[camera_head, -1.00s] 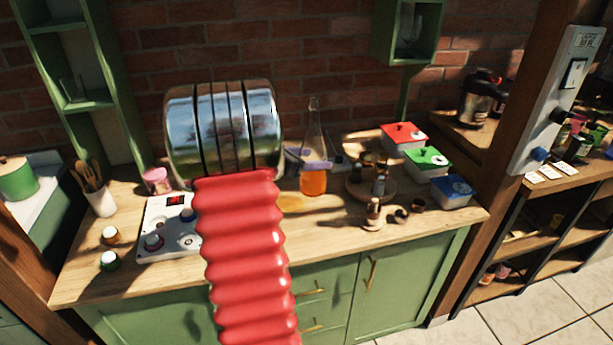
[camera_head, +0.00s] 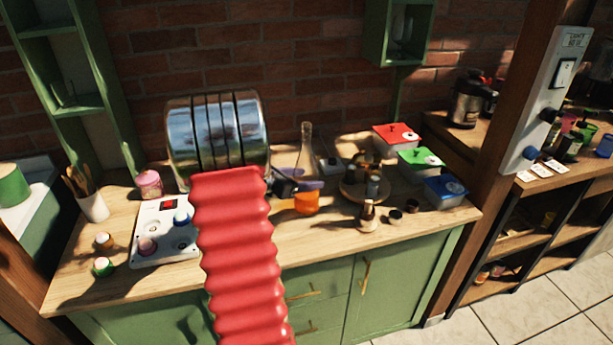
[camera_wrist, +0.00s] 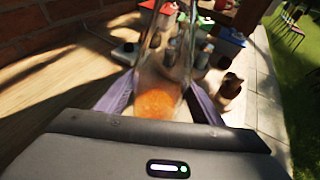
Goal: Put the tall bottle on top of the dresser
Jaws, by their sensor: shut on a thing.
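The tall bottle (camera_head: 306,160) is clear glass with a narrow neck and orange liquid in its lower part. It stands upright at the green dresser's wooden top, right of my metallic wrist; I cannot tell whether its base touches the wood. My gripper (camera_head: 300,188) has purple fingers closed around the bottle's lower body. In the wrist view the bottle (camera_wrist: 158,85) sits between the two purple fingers (camera_wrist: 160,105). My red arm hides part of the dresser (camera_head: 330,225) and its top.
A round wooden tray (camera_head: 352,193) with small jars stands close right of the bottle. Red (camera_head: 397,138), green (camera_head: 421,161) and blue (camera_head: 447,190) lidded boxes stand further right. A white panel with knobs (camera_head: 160,245) lies left. A brick wall (camera_head: 320,100) rises behind.

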